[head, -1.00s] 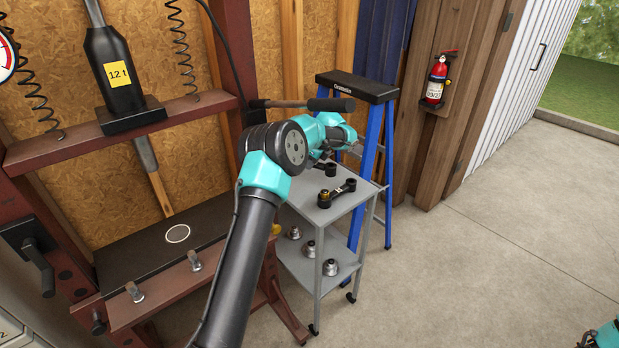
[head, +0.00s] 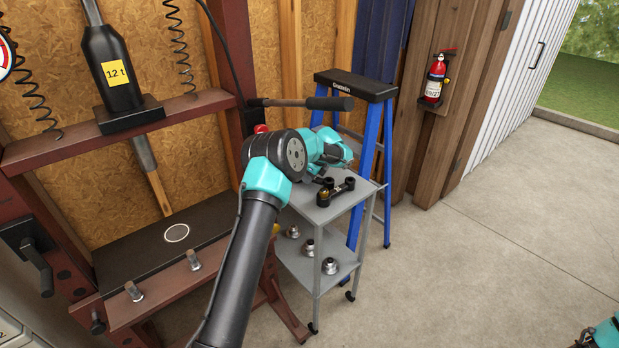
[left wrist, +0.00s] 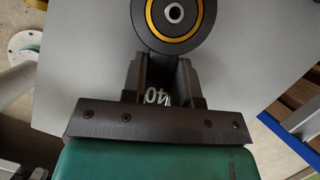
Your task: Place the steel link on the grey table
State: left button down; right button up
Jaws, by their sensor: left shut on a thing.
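My left gripper (head: 330,168) is over the far part of the grey table (head: 358,202), the top of a small wheeled cart. It is shut on the steel link (left wrist: 174,35), a dark link. In the left wrist view, the link's round end, with a gold ring and a bright metal centre, sticks out past the fingers (left wrist: 160,75). Pale characters show on its shank. The grey tabletop lies behind it; I cannot tell whether they touch.
Several metal parts (head: 330,265) sit on the cart's lower shelf. A blue stepladder (head: 361,140) stands close behind the cart. A red press frame (head: 180,110) with a protruding bar handle (head: 320,103) stands at left. Bare tabletop shows at the front right.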

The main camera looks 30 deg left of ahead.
aim_at(316, 178)
pick_arm(q)
jog(key=shift+f, duration=0.2)
dwell(0.3)
jog(key=c, duration=0.9)
grip_release()
jog(key=shift+f, duration=0.1)
jog(key=shift+v, duration=3.95)
jog(key=shift+a, duration=0.1)
